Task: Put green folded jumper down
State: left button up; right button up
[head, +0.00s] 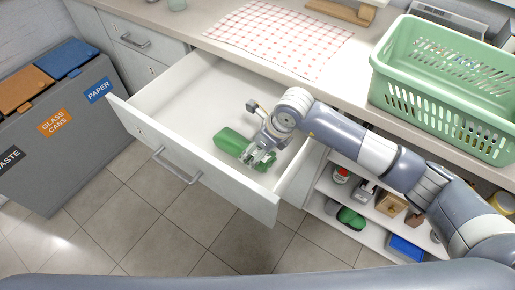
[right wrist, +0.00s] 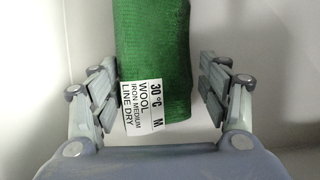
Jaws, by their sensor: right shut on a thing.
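The green folded jumper (head: 229,141) is inside the open drawer (head: 126,112), with my right gripper (head: 260,158) at its near right end. In the right wrist view the jumper (right wrist: 153,45) is between the two fingers of my right gripper (right wrist: 160,92), which is shut on it. I cannot tell whether the jumper touches the drawer floor. My left gripper is not in view.
A green laundry basket (head: 440,98) and a red-checked cloth (head: 279,38) are on the counter. Open shelves (head: 325,187) with several small items are below. Grey sorting bins (head: 62,125) stand at the left. The drawer's left part is empty.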

jog(key=o, duration=1.2)
jog(key=shift+o, duration=0.4)
jog(key=shift+r, duration=0.2)
jog(key=p+v, duration=0.7)
jog(key=v, duration=0.4)
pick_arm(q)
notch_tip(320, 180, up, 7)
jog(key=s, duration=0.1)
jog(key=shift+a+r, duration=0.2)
pick_arm(e)
jog(key=shift+s+d+r, duration=0.1)
jog(key=shift+d+r, duration=0.05)
jog(key=shift+r, duration=0.2)
